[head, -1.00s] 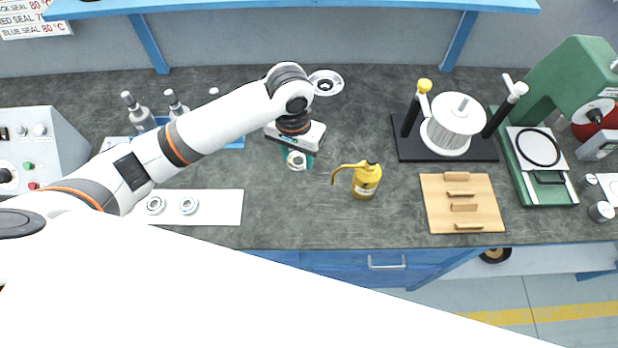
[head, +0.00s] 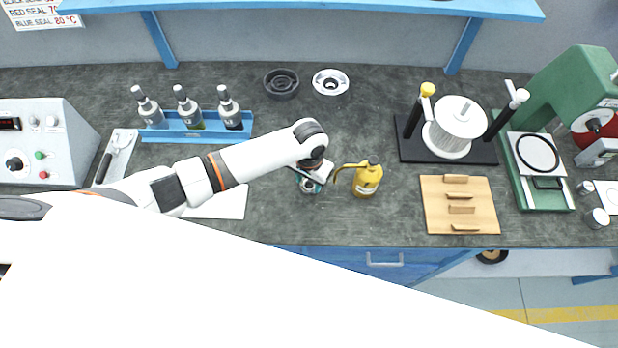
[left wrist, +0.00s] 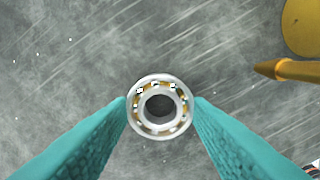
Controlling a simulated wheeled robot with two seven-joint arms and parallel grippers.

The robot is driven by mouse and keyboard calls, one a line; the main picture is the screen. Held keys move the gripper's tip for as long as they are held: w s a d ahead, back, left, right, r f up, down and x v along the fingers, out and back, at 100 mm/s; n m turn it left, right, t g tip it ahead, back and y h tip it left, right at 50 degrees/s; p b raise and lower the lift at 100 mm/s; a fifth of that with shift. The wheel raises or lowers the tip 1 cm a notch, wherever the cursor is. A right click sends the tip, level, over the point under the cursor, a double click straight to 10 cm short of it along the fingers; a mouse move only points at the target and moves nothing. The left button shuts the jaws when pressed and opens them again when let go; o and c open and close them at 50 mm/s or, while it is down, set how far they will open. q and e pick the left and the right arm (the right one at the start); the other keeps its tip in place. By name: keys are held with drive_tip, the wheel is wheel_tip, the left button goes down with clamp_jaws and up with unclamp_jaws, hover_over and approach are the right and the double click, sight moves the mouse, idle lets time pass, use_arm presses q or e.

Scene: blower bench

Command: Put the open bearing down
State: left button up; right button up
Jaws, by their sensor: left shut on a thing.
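The open bearing (left wrist: 160,107) is a pale metal ring with balls and a brass-coloured cage showing. In the left wrist view it sits between the teal fingers of my left gripper (left wrist: 161,110), which are shut on it. In the head view the left gripper (head: 310,184) is over the bench just left of the yellow oil can (head: 367,180) and partly covers the bearing. The grey bench top (left wrist: 70,60) lies beneath; I cannot tell how far below the bearing it is. My right gripper is not in view.
The oil can's spout also shows in the left wrist view (left wrist: 290,70). A wooden board (head: 435,205) and a black-based stand with a white spool (head: 455,128) are at right. Dark and light round housings (head: 282,84) stand behind. A white mat (head: 230,203) lies left, mostly hidden.

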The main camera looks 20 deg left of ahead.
use_arm(q)
drive_tip(key=shift+f, duration=0.2)
drive_tip(key=o, duration=1)
drive_tip(key=shift+r, duration=0.1)
wheel_tip(320, 180, up, 12)
drive_tip(key=shift+r+b, duration=0.15)
drive_tip(key=shift+b, duration=0.3)
